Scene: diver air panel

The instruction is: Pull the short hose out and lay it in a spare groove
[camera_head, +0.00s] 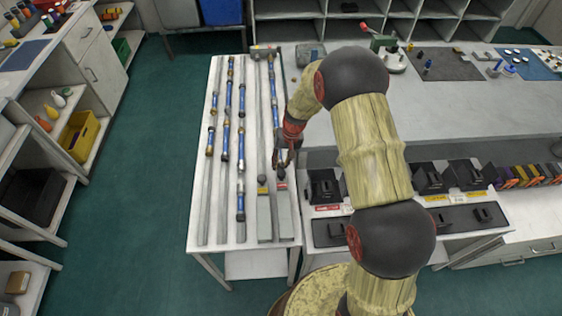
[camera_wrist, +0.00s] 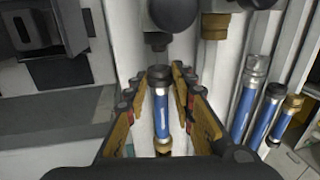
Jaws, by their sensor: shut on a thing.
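The short hose (camera_wrist: 162,112) is blue with a dark collar at its upper end and a brass end lower down, seen between my fingers in the wrist view. My gripper (camera_wrist: 160,88) is shut on it. A dark round fitting (camera_wrist: 157,41) is just above the collar, and a small pale gap seems to show between them. In the head view my gripper (camera_head: 287,157) is over the right side of the white grooved table (camera_head: 222,262), and the hose is mostly hidden there. Several blue hoses (camera_head: 241,150) lie in the grooves to the left. Bare groove (camera_head: 203,215) shows at the lower left.
A small block with a red label (camera_head: 281,186) is just below my gripper in the head view. Black holders (camera_head: 323,186) stand close on the right. A brass fitting (camera_wrist: 214,27) is right of the dark one. Green floor (camera_head: 140,220) is clear left of the table.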

